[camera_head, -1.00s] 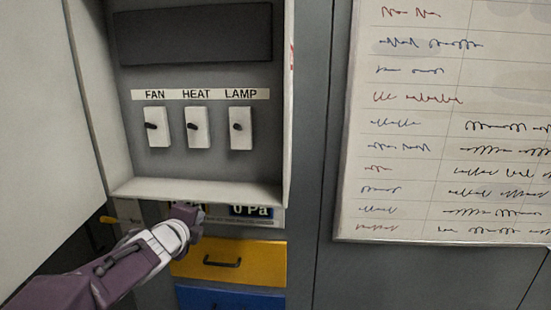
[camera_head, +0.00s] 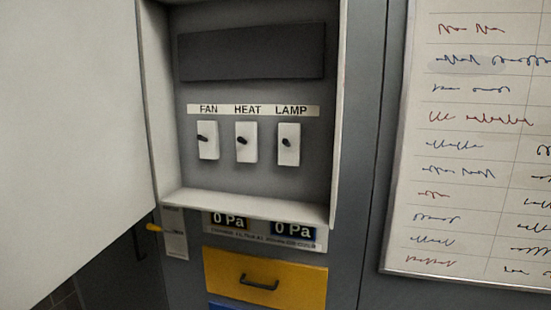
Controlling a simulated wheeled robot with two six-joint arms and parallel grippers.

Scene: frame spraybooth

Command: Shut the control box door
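The control box (camera_head: 335,120) is on the grey wall in the upper middle, with its inside showing. In it are FAN, HEAT and LAMP switches (camera_head: 246,142) under a dark panel (camera_head: 252,52). Its door (camera_head: 70,120) stands open, hinged at the box's left side, and fills the left of the picture as a large pale panel. The door's outer edge is out of the picture. Neither of my grippers shows.
Below the box are two displays reading 0 Pa (camera_head: 293,231). Under them is a yellow drawer (camera_head: 265,278) with a dark handle, with a blue drawer (camera_head: 222,305) below. A handwritten board (camera_head: 470,150) hangs at the right. A yellow-tipped lever (camera_head: 154,228) shows below the door.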

